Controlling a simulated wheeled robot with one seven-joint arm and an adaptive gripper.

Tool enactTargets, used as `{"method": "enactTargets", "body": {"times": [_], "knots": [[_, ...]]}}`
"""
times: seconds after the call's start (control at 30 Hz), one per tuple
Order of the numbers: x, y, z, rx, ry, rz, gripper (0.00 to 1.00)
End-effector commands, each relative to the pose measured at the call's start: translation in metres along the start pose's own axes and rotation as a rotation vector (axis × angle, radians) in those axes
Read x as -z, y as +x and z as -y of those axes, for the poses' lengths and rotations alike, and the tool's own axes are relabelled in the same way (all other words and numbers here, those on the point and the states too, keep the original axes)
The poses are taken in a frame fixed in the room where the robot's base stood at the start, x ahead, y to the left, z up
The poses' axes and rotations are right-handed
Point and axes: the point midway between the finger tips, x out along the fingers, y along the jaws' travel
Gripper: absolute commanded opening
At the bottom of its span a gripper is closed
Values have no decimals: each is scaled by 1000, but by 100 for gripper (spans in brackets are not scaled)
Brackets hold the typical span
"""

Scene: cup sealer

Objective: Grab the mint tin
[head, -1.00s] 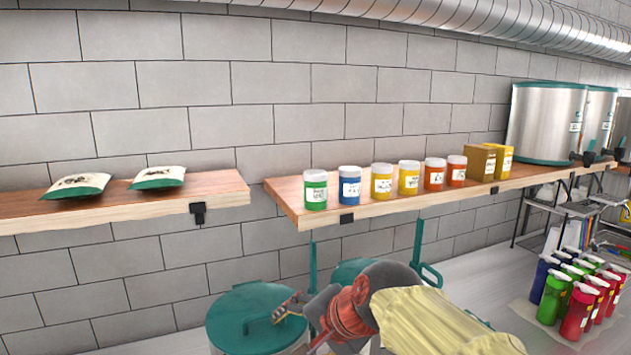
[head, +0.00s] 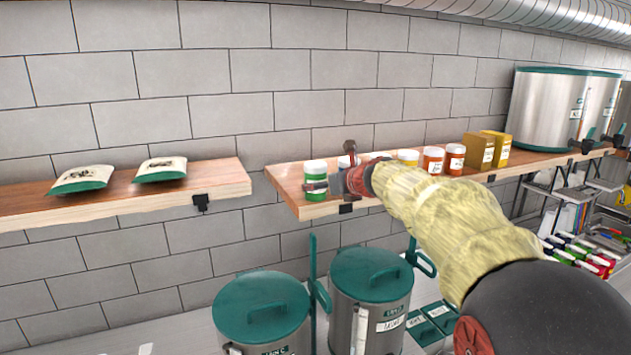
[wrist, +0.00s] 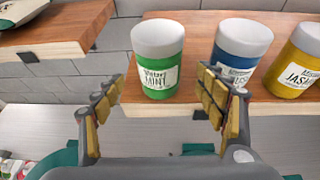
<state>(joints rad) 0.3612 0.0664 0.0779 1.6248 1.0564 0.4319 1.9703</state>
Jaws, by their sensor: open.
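The mint tin (wrist: 157,58) is a green can with a white lid and a label reading "MINT". It stands upright at the left end of the right-hand wooden shelf, and it also shows in the head view (head: 315,172). My gripper (wrist: 160,95) is open, with its fingers to the left and right of the tin's lower part in the wrist view. The tin is ahead of the gripper and nothing is held. In the head view my gripper (head: 328,175) is at the tin, partly in front of it.
A blue tin (wrist: 240,55) stands close on the mint tin's right, with a yellow tin (wrist: 302,62) beyond. The wooden shelf (head: 330,206) ends left of the mint tin, leaving a gap before the left shelf (head: 120,206). Teal-lidded canisters (head: 372,280) stand below.

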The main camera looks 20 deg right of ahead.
Motion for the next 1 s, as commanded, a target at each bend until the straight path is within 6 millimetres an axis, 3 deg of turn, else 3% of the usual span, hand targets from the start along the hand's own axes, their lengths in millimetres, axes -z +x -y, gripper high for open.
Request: {"method": "enactTargets", "body": {"times": [0.5, 0.77, 1.0], "knots": [[-1, 58, -1, -2, -4, -2, 72], [-1, 61, -1, -1, -5, -1, 72], [-1, 61, -1, -1, -5, -2, 59]]}}
